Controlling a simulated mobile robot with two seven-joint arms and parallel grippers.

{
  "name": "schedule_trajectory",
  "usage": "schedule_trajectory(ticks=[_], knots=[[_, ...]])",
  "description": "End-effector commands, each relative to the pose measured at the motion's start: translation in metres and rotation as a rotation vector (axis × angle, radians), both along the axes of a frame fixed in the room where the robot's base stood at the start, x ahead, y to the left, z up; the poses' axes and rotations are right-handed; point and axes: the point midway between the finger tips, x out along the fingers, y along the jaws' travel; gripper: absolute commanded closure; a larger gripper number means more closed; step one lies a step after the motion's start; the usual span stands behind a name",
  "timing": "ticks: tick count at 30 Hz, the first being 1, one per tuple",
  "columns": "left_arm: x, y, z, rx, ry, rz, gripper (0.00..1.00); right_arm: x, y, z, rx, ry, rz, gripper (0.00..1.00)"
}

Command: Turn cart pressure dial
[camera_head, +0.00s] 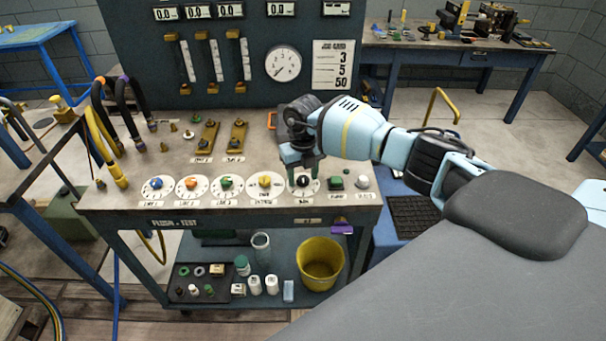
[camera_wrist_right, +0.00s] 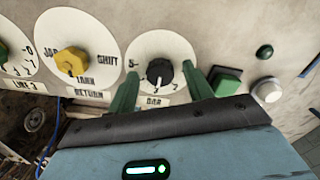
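The pressure dial is a white round face (camera_wrist_right: 150,45) marked BAR, with a black knob (camera_wrist_right: 160,72) bearing a white pointer line. In the head view the black knob (camera_head: 303,181) is at the right end of the row of dials on the bench's front edge. My right gripper (camera_head: 304,177) is over this dial. In the right wrist view its two green fingers stand on either side of the knob, with a visible gap on each side. The gripper is open and holds nothing. My left gripper is not in view.
A green square button (camera_wrist_right: 225,82) and a white round button (camera_wrist_right: 267,90) sit close to the right of the dial. A yellow-knob dial (camera_wrist_right: 70,62) is to its left. A panel with gauges (camera_head: 283,64) stands behind. A yellow bucket (camera_head: 320,262) is on the lower shelf.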

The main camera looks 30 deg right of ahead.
Motion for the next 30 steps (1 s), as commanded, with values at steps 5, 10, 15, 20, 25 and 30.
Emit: schedule_trajectory(ticks=[5, 10, 15, 20, 25, 30], knots=[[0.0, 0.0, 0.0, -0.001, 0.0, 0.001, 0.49, 0.0, 0.0, 0.0, 0.0, 0.0, 0.0, 0.49], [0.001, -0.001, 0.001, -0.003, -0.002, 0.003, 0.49, 0.0, 0.0, 0.008, 0.0, -0.001, 0.001, 0.49], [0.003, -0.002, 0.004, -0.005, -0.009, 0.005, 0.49, 0.001, 0.0, 0.033, 0.0, -0.005, 0.001, 0.49], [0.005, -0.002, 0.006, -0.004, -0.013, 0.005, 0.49, 0.001, 0.0, 0.058, -0.001, -0.005, 0.001, 0.49], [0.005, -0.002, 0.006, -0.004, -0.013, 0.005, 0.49, 0.0, 0.0, 0.074, 0.0, -0.001, 0.0, 0.49], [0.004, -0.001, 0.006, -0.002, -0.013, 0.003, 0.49, 0.0, 0.0, 0.079, 0.0, 0.001, 0.0, 0.49]])
